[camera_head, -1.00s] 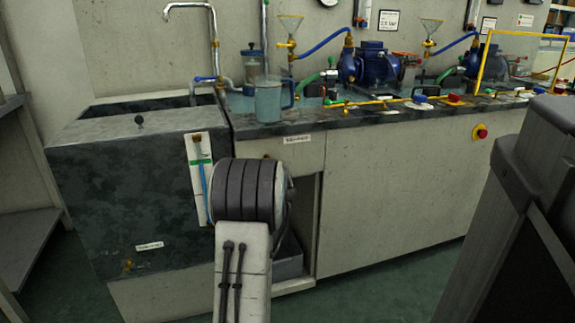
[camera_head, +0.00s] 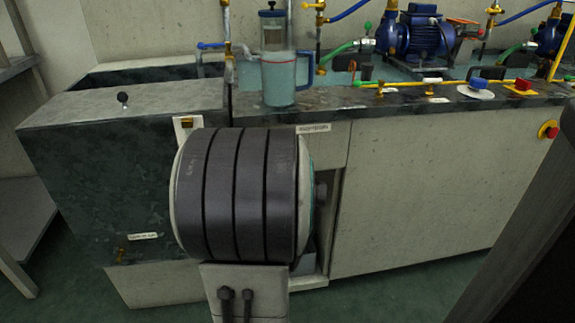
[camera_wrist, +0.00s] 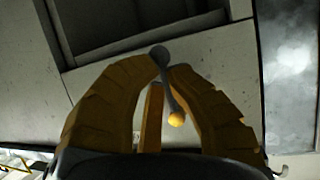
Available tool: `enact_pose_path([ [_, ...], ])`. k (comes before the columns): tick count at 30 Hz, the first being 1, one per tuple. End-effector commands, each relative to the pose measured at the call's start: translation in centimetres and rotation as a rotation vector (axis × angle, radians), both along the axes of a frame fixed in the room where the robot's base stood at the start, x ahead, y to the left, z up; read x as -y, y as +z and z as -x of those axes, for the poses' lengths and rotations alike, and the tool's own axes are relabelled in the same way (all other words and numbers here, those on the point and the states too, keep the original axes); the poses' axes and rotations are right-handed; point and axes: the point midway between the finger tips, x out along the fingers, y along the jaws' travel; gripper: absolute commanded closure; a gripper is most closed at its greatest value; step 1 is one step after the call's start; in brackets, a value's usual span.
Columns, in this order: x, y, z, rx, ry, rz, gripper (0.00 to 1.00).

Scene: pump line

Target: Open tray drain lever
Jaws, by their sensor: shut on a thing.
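The lever (camera_wrist: 168,85) shows in the wrist view as a short grey rod with a grey round end at the top and a yellow ball at the bottom. I take it for the tray drain lever. In the head view my own arm hides the gripper and the lever.
A dark tank (camera_head: 80,190) with a black-knobbed lid stands at left. A jug (camera_head: 279,80) of liquid stands on the counter (camera_head: 345,98) near its front edge. Pale cabinet panels (camera_head: 430,180) and an open bay lie below. A red stop button (camera_head: 548,130) is at right.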

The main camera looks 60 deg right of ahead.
Motion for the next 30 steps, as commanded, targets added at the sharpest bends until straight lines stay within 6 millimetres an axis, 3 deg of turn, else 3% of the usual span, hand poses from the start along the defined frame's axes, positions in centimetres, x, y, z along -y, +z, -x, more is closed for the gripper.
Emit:
enact_pose_path([
  [15,-0.45,0.55,-0.48,0.015,0.010,0.009,1.00],
  [16,-0.44,0.55,-0.49,0.015,0.010,0.009,0.86],
  [24,-0.50,0.27,-0.35,0.013,0.007,0.001,0.62],
  [26,-0.52,0.22,-0.31,0.013,0.007,0.000,0.57],
  [30,-0.53,0.18,-0.24,0.012,0.005,-0.002,0.57],
])
